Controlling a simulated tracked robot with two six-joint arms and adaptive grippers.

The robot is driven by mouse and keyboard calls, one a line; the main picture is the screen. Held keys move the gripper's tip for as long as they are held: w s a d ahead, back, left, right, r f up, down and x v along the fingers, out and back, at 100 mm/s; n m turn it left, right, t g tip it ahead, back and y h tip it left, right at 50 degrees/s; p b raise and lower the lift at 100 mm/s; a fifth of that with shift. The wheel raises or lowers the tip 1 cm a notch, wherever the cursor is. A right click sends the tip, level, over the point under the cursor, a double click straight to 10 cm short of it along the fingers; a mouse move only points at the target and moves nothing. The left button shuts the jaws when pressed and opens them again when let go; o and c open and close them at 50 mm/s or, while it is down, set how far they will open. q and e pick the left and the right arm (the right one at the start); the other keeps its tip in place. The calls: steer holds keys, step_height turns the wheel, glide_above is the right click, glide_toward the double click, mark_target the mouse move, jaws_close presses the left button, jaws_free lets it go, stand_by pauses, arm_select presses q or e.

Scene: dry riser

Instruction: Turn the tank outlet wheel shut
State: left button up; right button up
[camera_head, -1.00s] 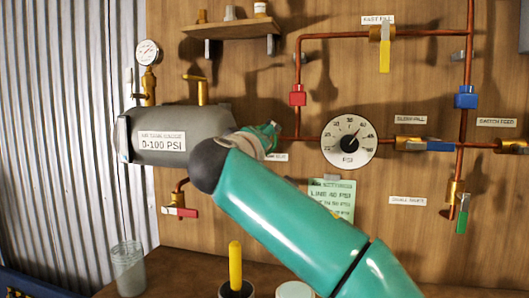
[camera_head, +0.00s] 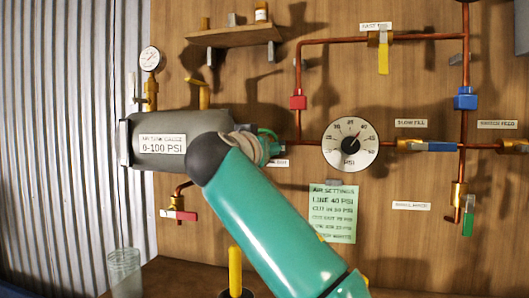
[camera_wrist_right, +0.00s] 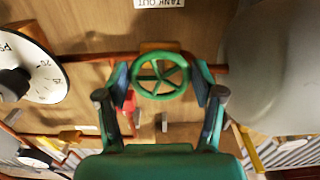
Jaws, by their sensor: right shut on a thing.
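The tank outlet wheel is a green spoked handwheel (camera_wrist_right: 160,78) on the copper pipe in the right wrist view, below a label that reads "TANK OUT" (camera_wrist_right: 160,3). My right gripper (camera_wrist_right: 160,82) has one finger on each side of the wheel's rim and is shut on it. In the head view my right arm reaches up from the lower right, and its gripper (camera_head: 268,147) is at the pipe just right of the grey tank (camera_head: 205,122). The wrist and gripper mostly hide the wheel there. My left gripper is not in view.
A round PSI dial (camera_head: 350,145) is right of the gripper. Colored valve handles, red (camera_head: 298,101), yellow (camera_head: 383,58), blue (camera_head: 466,99) and green (camera_head: 468,222), sit on the copper pipes. A settings note (camera_head: 333,212) hangs below the dial. A glass jar (camera_head: 124,272) stands at lower left.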

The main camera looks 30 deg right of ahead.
steer(key=m, duration=0.6)
steer(key=shift+w+a+f+b, duration=0.25)
steer(key=shift+w+f+b, duration=0.05)
steer(key=shift+b, duration=0.1)
steer(key=m, duration=0.5)
steer(key=shift+r, duration=0.1)
steer(key=shift+m, duration=0.3)
steer(key=o, duration=1.1)
steer(key=shift+r, duration=0.1)
steer(key=shift+s, duration=0.1)
steer(key=shift+d+r, duration=0.1)
